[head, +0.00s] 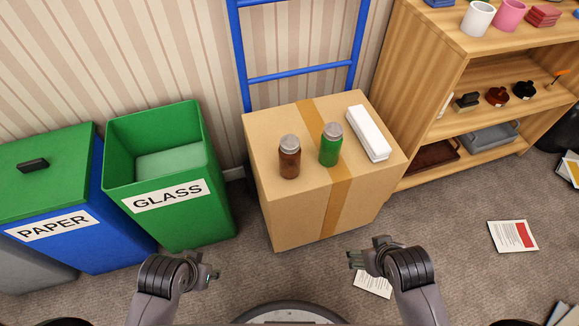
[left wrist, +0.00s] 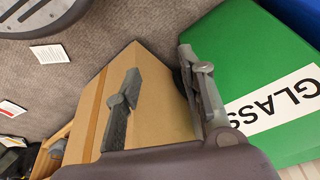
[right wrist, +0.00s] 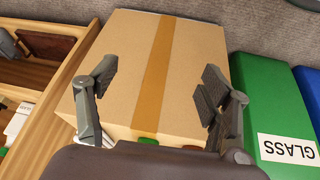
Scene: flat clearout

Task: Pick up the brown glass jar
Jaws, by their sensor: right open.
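The brown glass jar (head: 289,158) stands upright with a grey lid on top of the cardboard box (head: 300,220), left of a green jar (head: 331,146). My left gripper (head: 212,277) is in front of and below the box to the left, apart from the jar; its fingers stand apart and empty in the left wrist view (left wrist: 165,95). My right gripper (head: 354,258) is in front of the box to the right, open and empty; its spread fingers show in the right wrist view (right wrist: 160,90). Only small parts of the box-top items show there.
A white case (head: 368,134) lies on the box at right. The open green GLASS bin (head: 170,215) stands left, beside the blue PAPER bin (head: 100,240). A wooden shelf (head: 440,90) stands right, a blue ladder (head: 300,74) behind. Papers (head: 513,236) lie on the carpet.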

